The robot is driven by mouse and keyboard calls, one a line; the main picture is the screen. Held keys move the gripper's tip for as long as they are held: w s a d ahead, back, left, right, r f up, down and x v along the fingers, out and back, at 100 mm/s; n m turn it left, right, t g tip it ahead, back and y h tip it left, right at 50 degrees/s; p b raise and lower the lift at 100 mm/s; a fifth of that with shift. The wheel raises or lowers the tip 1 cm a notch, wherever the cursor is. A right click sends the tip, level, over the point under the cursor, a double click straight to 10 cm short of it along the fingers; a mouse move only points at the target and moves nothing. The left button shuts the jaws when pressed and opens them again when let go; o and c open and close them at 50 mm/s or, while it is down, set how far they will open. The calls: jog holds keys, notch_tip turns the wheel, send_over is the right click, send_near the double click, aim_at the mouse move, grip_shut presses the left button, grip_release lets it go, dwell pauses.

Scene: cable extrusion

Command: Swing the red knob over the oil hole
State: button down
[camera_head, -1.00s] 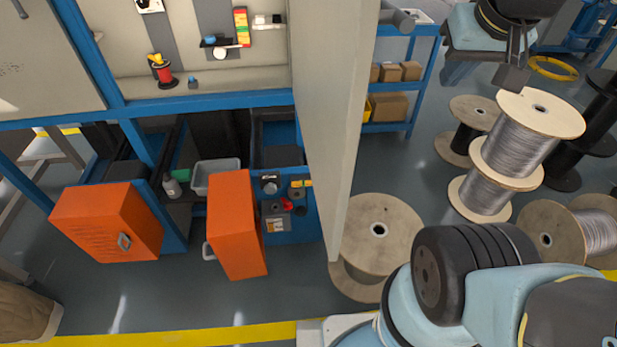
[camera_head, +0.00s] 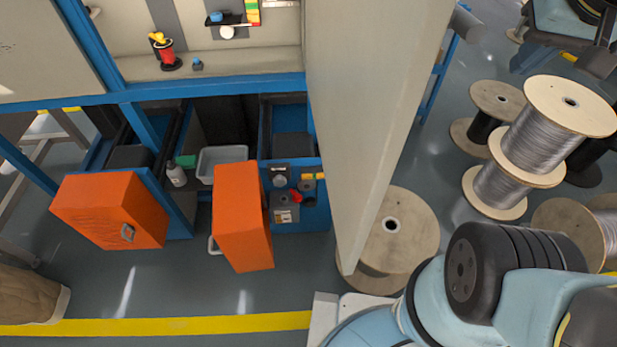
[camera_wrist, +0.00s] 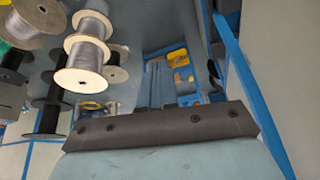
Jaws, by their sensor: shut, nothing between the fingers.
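The red knob (camera_head: 296,196) is a small red part on the front of the blue unit, right of the open orange door. It sits above a grey box with a label (camera_head: 285,214). I cannot make out the oil hole at this size. My gripper (camera_head: 598,64) is at the top right edge of the head view, far from the knob. Neither the knob nor the blue unit's front shows clearly in the wrist view.
An orange door (camera_head: 243,215) stands open beside the knob, and another orange door (camera_head: 112,212) is farther left. A tall pale panel (camera_head: 371,110) rises right of the blue unit. Wooden cable spools (camera_head: 532,135) stand on the right. Floor in front is clear.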

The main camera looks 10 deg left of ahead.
aim_at(300, 196)
jog(key=w+a+f+m+g+y, duration=0.1)
jog(key=w+a+f+g+y, duration=0.15)
jog(key=w+f, duration=0.4)
jog(key=w+a+f+m+g+y, duration=0.1)
jog(key=w+a+f+g, duration=0.25)
jog(key=w, duration=0.55)
jog(key=w+a+f+m+g+y, duration=0.2)
jog(key=w+f, duration=0.3)
jog(key=f, duration=0.4)
jog(key=w+a+f+m+g+y, duration=0.1)
jog(key=w+a+f+g+y, duration=0.2)
jog(key=f, duration=0.6)
jog(key=w+a+f+m+y, duration=0.1)
jog(key=a+f+m+y, duration=0.1)
jog(key=f, duration=0.8)
jog(key=w+a+f+m+y, duration=0.2)
jog(key=f, duration=0.8)
jog(key=s+a+f+m+t+y, duration=0.1)
jog(key=s+a+f+m+y, duration=0.1)
jog(key=f, duration=0.8)
jog(key=s+a+f+m+t+y, duration=0.2)
jog(key=s+f+m, duration=0.3)
jog(key=f, duration=0.6)
jog(key=shift+a+f+y, duration=0.2)
jog(key=shift+a+y, duration=0.15)
jog(key=shift+a, duration=0.2)
